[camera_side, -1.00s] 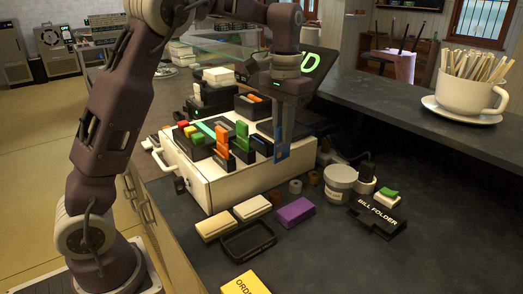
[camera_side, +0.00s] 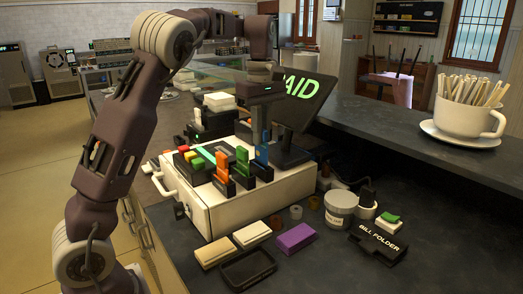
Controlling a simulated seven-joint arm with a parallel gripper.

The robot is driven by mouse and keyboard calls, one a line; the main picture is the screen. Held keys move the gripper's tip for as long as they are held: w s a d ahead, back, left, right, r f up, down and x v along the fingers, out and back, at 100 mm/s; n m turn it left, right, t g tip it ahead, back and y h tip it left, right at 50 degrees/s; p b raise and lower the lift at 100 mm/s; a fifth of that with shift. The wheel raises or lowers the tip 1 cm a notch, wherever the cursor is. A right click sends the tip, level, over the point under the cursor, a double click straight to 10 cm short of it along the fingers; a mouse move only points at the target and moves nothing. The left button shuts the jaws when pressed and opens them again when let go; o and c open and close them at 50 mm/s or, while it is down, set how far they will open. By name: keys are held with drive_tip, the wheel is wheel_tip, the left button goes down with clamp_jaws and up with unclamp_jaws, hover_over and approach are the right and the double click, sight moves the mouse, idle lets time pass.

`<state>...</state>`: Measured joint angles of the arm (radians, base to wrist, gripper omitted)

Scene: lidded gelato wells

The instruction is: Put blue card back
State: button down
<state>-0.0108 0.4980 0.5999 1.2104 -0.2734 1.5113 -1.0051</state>
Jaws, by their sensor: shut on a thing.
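The blue card (camera_side: 261,155) stands upright at the rightmost black holder (camera_side: 263,173) on the white box. Its lower end meets the holder in the picture; how deep it sits I cannot tell. My gripper (camera_side: 262,137) is shut on the card's upper part from above. An orange card (camera_side: 222,163) and a green card (camera_side: 242,156) stand upright in black holders just to the left.
The white box (camera_side: 240,213) sits on the dark counter. A PAID screen (camera_side: 305,92) stands close behind my gripper. In front lie cream blocks (camera_side: 214,252), a purple block (camera_side: 296,238) and a black tray (camera_side: 248,268). A grey jar (camera_side: 340,209) and bill folder (camera_side: 378,242) are at right.

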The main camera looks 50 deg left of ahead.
sight(262, 162)
drive_tip(key=shift+f, duration=1.65)
drive_tip(key=shift+f, duration=0.1)
drive_tip(key=c, duration=1.5)
unclamp_jaws()
wheel_tip(262, 162, up, 11)
drive_tip(key=shift+w+f, duration=0.1)
drive_tip(key=shift+f, duration=0.05)
drive_tip(key=shift+r, duration=0.8)
